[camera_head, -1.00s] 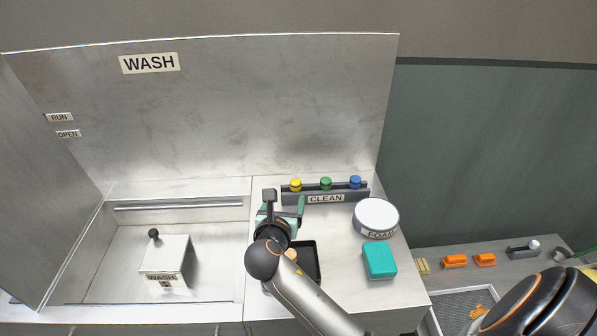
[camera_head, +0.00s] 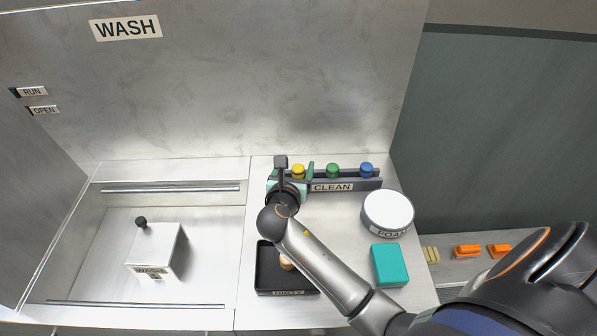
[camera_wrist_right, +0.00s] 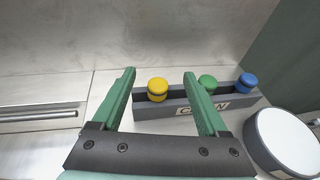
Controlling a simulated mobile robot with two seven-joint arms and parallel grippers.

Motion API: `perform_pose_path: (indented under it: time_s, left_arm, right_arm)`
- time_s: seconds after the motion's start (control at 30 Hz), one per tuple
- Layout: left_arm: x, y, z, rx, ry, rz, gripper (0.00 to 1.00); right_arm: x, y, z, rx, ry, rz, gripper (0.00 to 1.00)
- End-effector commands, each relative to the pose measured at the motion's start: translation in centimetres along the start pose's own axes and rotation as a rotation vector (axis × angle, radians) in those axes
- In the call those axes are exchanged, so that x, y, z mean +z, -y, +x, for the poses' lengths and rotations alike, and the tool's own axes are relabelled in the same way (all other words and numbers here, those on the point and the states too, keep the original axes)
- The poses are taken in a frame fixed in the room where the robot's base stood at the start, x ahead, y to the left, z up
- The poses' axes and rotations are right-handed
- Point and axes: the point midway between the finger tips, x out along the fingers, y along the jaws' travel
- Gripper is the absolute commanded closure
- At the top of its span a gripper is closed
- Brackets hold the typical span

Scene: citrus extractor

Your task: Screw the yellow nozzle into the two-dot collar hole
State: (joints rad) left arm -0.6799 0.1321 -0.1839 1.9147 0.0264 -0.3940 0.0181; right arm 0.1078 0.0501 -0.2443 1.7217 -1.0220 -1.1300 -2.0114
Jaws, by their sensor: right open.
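The yellow nozzle (camera_head: 298,171) sits at the left end of the dark rack labelled CLEAN (camera_head: 349,184). In the right wrist view the yellow nozzle (camera_wrist_right: 157,88) shows between and beyond the two green fingers. My right gripper (camera_head: 295,168) is open and empty, with its fingers on either side of the nozzle and apart from it in the wrist view (camera_wrist_right: 160,80). The two-dot collar hole is not in view. My left gripper is not in view.
A green nozzle (camera_head: 333,171) and a blue nozzle (camera_head: 367,170) share the rack. A round FOAM container (camera_head: 388,210), a teal block (camera_head: 389,265) and a black tray (camera_head: 268,268) stand nearby. The wash basin (camera_head: 100,230) with a grey box (camera_head: 155,250) is left.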

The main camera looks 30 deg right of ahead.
Motion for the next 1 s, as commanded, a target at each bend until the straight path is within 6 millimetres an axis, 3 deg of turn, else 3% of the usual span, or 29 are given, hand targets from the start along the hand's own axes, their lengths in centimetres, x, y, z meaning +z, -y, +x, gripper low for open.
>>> perform_pose_path:
  time_s: [0.03,0.2,0.47,0.73,1.0]
  left_arm:
    - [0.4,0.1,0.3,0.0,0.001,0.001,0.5]
    - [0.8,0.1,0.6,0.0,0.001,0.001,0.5]
    - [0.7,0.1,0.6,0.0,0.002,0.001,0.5]
    - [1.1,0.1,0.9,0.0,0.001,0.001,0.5]
    - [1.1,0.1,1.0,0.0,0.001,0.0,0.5]
  right_arm:
    - [-1.4,0.0,0.4,0.0,-0.002,-0.004,0.23]
    - [-3.9,0.0,1.2,0.0,0.0,-0.001,0.23]
    - [-3.4,0.0,3.3,-0.001,0.002,0.001,0.23]
    - [-3.4,0.0,7.6,0.0,0.002,0.001,0.23]
    - [-3.4,0.0,8.6,0.001,0.0,0.001,0.23]
